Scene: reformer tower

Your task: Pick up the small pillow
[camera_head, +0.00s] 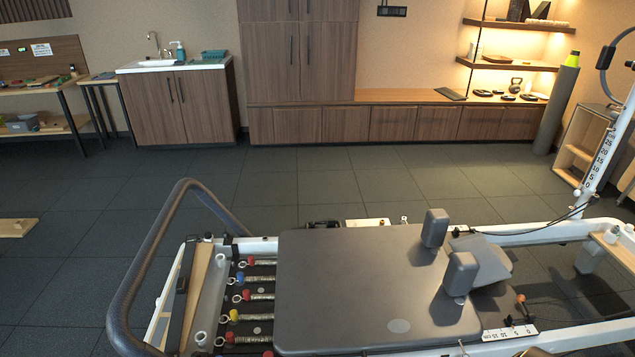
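I cannot make out a separate small pillow in the head view. The reformer's grey padded carriage (350,285) lies in front of me. Two upright grey shoulder blocks (435,228) stand at its right end, the nearer one (461,274) closer to me. A flat grey pad (491,258) lies between and to the right of these blocks; it looks like a headrest, and I cannot tell whether it is loose. Neither of my grippers shows in this view.
A dark curved foot bar (150,260) rises at the reformer's left end, beside coloured springs (255,297). A white tower post (609,150) stands at the right. Behind are a sink cabinet (180,105), a long low bench (430,122) and lit shelves (515,65).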

